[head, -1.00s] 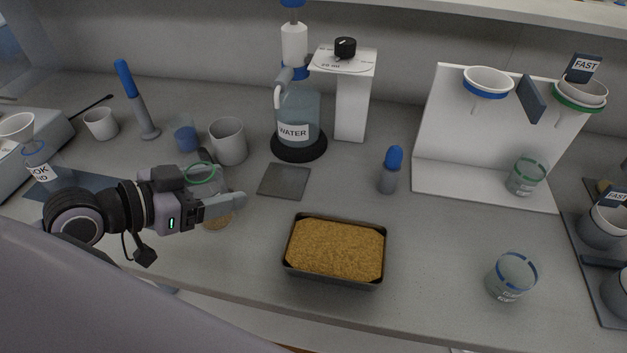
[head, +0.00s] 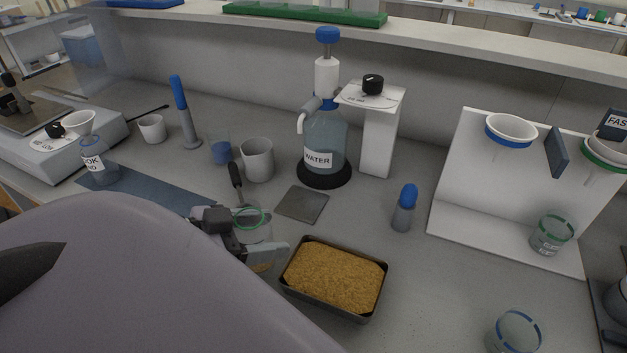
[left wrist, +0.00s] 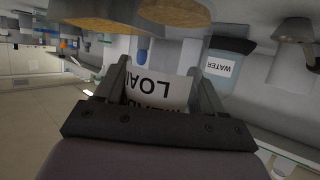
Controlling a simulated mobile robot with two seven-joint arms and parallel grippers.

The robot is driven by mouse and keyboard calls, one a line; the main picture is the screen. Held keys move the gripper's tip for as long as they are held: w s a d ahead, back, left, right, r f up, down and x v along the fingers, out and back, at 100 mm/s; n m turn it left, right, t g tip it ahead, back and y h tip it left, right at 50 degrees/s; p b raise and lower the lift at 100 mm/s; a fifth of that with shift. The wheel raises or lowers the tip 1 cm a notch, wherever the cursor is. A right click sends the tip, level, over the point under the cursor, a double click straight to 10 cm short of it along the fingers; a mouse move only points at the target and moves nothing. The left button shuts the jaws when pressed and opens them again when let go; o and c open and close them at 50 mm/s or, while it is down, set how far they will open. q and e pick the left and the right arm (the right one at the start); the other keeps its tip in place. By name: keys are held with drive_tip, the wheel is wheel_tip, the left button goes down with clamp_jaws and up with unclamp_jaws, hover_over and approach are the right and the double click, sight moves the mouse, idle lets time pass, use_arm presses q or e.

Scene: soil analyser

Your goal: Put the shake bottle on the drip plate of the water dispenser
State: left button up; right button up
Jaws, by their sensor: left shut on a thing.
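The shake bottle (head: 257,232) is clear, with a green ring at its top and tan matter low inside. My left gripper (head: 262,250) is shut on it; in the left wrist view its label (left wrist: 155,88) shows upside down between the two fingers (left wrist: 162,90). The drip plate (head: 302,204) is a bare dark square on the bench, behind and to the right of the bottle. The water dispenser (head: 325,142), a blue-topped bottle labelled WATER, stands behind the plate. It also shows in the left wrist view (left wrist: 226,62). My right gripper is not in view.
A tray of tan soil (head: 283,281) lies close to the right of the held bottle. A grey cup (head: 257,162) and a dark-handled tool (head: 236,178) are behind the bottle. A white funnel stand (head: 460,180) is at the right.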

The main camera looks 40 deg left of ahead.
use_arm(q)
drive_tip(key=w+a, duration=0.1)
drive_tip(key=w, duration=0.4)
drive_tip(key=w+a, duration=0.2)
drive_tip(key=w, duration=0.4)
drive_tip(key=w+a, duration=0.2)
drive_tip(key=w, duration=0.3)
drive_tip(key=shift+w+a, duration=0.2)
drive_tip(key=shift+w, duration=0.2)
drive_tip(key=shift+s+f, duration=0.15)
drive_tip(key=shift+f, duration=0.6)
drive_tip(key=shift+f, duration=0.1)
drive_tip(key=o, duration=0.8)
drive_tip(key=shift+v, duration=1.05)
drive_tip(key=v, duration=1)
